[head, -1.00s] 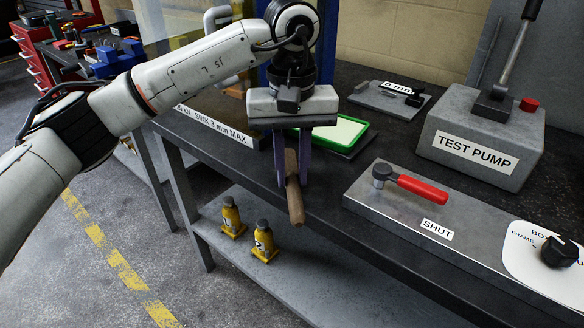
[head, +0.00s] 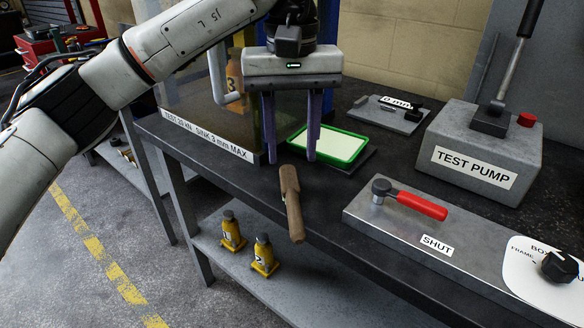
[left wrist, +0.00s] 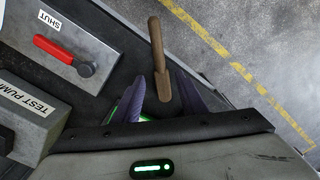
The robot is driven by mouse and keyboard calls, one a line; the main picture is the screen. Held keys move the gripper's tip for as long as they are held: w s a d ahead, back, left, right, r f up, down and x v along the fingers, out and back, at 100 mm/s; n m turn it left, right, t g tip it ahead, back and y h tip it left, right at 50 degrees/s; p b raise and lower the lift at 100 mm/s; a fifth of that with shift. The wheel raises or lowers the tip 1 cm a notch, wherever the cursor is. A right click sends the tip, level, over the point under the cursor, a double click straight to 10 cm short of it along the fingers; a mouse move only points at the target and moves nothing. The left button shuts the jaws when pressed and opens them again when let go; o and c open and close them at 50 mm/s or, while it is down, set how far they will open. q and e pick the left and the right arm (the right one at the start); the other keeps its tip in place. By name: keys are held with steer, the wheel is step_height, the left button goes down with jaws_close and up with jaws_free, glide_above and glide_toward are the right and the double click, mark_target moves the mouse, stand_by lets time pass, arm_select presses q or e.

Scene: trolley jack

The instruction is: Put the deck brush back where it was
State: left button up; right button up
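The deck brush (head: 291,203), a brown wooden piece with a round handle, lies at the front edge of the dark bench (head: 345,213), its handle end jutting out over the edge. My left gripper (head: 291,160) is open and empty above the bench, with its two purple fingers apart and their tips just above the brush's far end. In the left wrist view the brush (left wrist: 157,45) shows beyond the spread fingers, its near end lined up between them. Any bristles are hidden. My right gripper is not in view.
A green-rimmed tray (head: 345,160) stands just behind the gripper. A grey block with a red-handled lever (head: 415,205) and the test pump box (head: 480,155) are to the right. Two yellow bottle jacks (head: 263,255) stand on the lower shelf. Bare bench lies right of the brush.

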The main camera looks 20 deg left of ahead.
arm_select(q)
step_height(320, 180, up, 4)
steer(key=shift+f+p, duration=0.25)
steer(key=shift+p, duration=0.05)
